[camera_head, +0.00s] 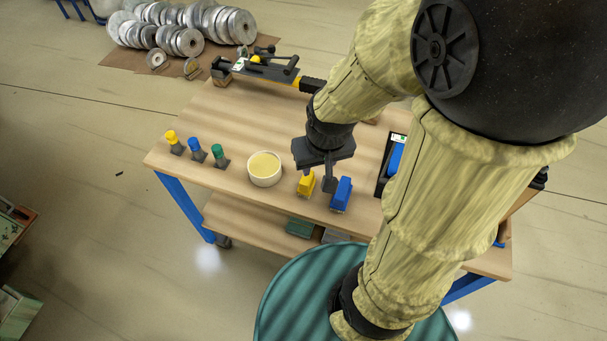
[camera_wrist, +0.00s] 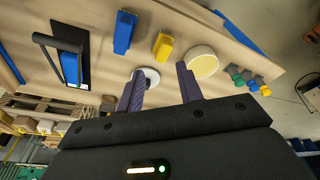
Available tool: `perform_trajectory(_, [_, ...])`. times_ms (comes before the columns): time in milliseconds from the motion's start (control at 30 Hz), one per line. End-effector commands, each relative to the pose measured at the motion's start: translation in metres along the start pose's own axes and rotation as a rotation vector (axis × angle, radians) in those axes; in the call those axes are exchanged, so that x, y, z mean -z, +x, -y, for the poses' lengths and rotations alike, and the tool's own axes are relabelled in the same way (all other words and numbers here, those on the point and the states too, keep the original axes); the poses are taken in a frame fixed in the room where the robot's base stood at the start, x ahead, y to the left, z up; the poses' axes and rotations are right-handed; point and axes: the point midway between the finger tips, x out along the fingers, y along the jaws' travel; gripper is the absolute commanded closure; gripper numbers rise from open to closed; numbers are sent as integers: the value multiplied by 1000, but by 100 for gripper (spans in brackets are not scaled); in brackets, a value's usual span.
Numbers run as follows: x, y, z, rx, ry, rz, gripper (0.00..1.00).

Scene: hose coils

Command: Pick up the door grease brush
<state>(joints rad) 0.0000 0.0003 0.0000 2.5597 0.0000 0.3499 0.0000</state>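I cannot tell for sure which thing is the door grease brush. A yellow block-shaped piece (camera_head: 306,184) and a blue one (camera_head: 341,194) lie on the table's front part. They also show in the wrist view, the yellow piece (camera_wrist: 163,46) and the blue piece (camera_wrist: 124,32). A white tub of pale yellow paste (camera_head: 264,168) stands left of them; the wrist view shows this tub (camera_wrist: 203,63) beyond the right finger. My gripper (camera_wrist: 162,72) is open and empty above the table. A small white round thing (camera_wrist: 153,74) shows beside its left finger; my gripper hides it in the head view.
Yellow (camera_head: 172,140), blue (camera_head: 196,148) and green (camera_head: 217,154) topped pieces stand at the table's left. A dark tray (camera_head: 383,177) with a blue thing is at right. A long black and yellow tool (camera_head: 265,70) lies at the back. Metal discs (camera_head: 190,25) lie on the floor beyond.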

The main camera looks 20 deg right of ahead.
Motion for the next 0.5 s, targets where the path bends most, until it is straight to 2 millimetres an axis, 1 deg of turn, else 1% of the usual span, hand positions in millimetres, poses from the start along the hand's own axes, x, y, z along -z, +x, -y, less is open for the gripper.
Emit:
perform_trajectory(167, [0,0,0,0,0,0,64])
perform_trajectory(200, [0,0,0,0,0,0,62])
perform_trajectory(267, [0,0,0,0,3,2,50])
perform_trajectory(300, [2,0,0,1,13,6,42])
perform_trajectory(333, [4,0,0,3,26,11,38])
perform_trajectory(433, [15,2,1,6,111,47,38])
perform_trajectory(500, [26,4,1,3,206,87,38])
